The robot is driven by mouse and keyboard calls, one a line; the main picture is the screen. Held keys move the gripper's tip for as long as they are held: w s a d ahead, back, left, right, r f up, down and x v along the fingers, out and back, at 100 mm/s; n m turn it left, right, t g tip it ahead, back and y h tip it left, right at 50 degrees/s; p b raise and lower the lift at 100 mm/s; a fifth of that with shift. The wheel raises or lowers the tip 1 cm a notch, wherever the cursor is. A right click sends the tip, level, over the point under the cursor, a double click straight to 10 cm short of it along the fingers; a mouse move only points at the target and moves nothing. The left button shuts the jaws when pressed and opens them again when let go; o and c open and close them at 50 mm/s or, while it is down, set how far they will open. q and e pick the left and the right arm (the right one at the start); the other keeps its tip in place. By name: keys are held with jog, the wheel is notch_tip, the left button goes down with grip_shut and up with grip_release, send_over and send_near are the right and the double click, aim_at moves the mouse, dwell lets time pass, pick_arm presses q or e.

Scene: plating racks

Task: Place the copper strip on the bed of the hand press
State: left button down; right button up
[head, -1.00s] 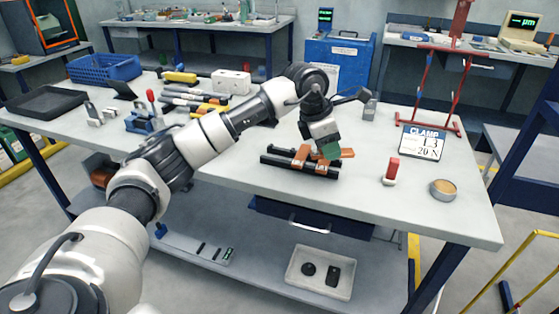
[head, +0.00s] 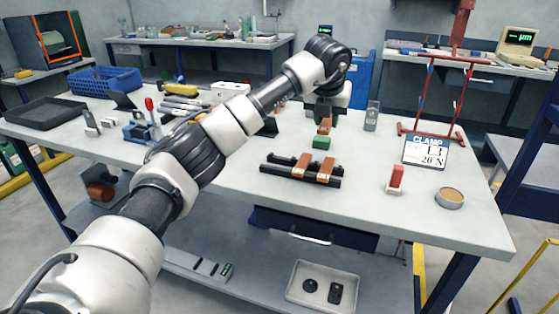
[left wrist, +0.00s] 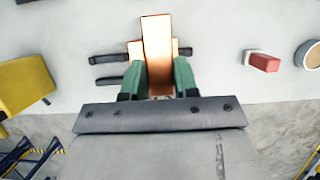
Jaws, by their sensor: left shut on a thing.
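My left gripper (head: 322,130) is shut on a copper strip (head: 325,125) and holds it up above the black rail rack (head: 275,168). In the left wrist view, the green fingertips (left wrist: 160,80) pinch the held strip (left wrist: 157,45) from both sides, and it points away from the gripper. Two other copper strips (head: 326,172) lie across the rack's rails. What looks like the hand press (head: 139,131), with a blue base and a red-knobbed lever, stands on the left of the table, close behind my left arm. Its bed is not clearly visible. My right gripper is not in view.
Hand tools and a blue basket (head: 105,80) crowd the back left.

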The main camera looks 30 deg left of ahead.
pick_arm(q)
jog(key=s+a+f, duration=0.1)
jog(key=a+f, duration=0.1)
jog(key=a, duration=0.1)
jog(key=s+a+f, duration=0.2)
jog(key=a, duration=0.1)
jog(key=s+a+f, duration=0.2)
jog(key=a, duration=0.1)
jog(key=shift+a, duration=0.1)
jog(key=shift+s+a+f+b, duration=0.25)
jog(key=shift+a+f+b, duration=0.05)
jog(key=shift+a+f, duration=0.1)
jog(key=shift+f, duration=1.8)
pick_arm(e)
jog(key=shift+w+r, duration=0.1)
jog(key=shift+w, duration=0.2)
